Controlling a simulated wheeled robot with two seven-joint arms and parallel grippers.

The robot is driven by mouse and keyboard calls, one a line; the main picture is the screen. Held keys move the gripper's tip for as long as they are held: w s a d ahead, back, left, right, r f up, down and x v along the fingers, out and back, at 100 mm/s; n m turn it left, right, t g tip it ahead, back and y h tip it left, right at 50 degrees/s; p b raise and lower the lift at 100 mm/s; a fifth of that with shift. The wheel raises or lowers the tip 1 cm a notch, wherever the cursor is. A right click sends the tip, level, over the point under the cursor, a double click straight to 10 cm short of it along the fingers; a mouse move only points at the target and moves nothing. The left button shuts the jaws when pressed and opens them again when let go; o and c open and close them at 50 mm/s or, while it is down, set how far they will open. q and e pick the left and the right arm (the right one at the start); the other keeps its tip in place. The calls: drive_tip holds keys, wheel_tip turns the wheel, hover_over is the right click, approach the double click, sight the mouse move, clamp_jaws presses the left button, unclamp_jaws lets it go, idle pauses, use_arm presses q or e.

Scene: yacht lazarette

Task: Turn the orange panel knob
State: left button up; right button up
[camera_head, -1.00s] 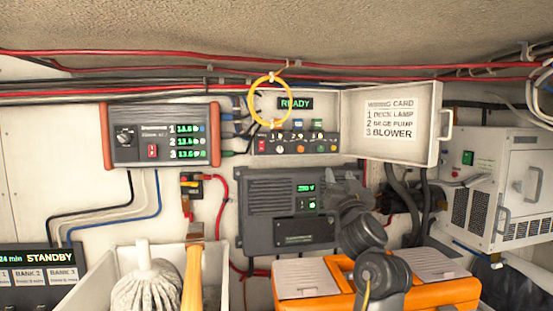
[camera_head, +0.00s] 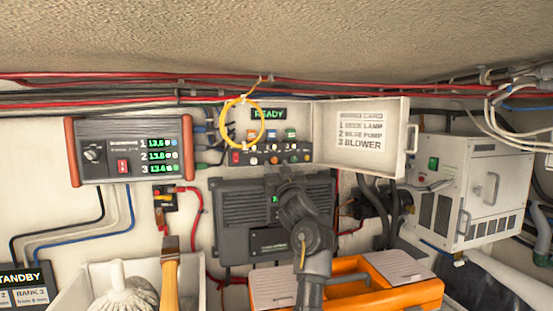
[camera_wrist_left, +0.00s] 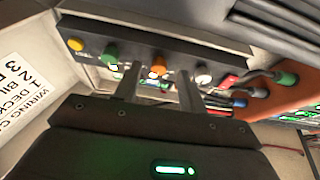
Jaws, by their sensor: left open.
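The orange panel knob (camera_head: 275,159) is on the dark strip of the small panel below the READY display. In the left wrist view the orange knob (camera_wrist_left: 157,65) shows between the tips of my left gripper (camera_wrist_left: 158,80). The fingers are apart, one on each side of the knob in the picture; I cannot tell whether they reach around it or touch it. In the head view my left gripper (camera_head: 286,174) is just below the panel, partly hidden by its own wrist. My right gripper is not in view.
Beside the orange knob are a green knob (camera_wrist_left: 109,54) and a white knob (camera_wrist_left: 203,75). A yellow cable loop (camera_head: 239,123) hangs over the panel's left part. The open lid with the wiring card (camera_head: 362,135) stands at the right. An orange toolbox (camera_head: 400,290) lies below.

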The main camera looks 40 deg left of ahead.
use_arm(q)
drive_tip(key=shift+w+a+r, duration=0.3)
drive_tip(key=shift+a, duration=0.15)
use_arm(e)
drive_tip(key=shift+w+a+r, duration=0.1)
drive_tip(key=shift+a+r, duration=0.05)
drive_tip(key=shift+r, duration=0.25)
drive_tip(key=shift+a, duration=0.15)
use_arm(q)
clamp_jaws()
drive_tip(key=shift+f, duration=0.1)
drive_tip(key=shift+w, duration=0.1)
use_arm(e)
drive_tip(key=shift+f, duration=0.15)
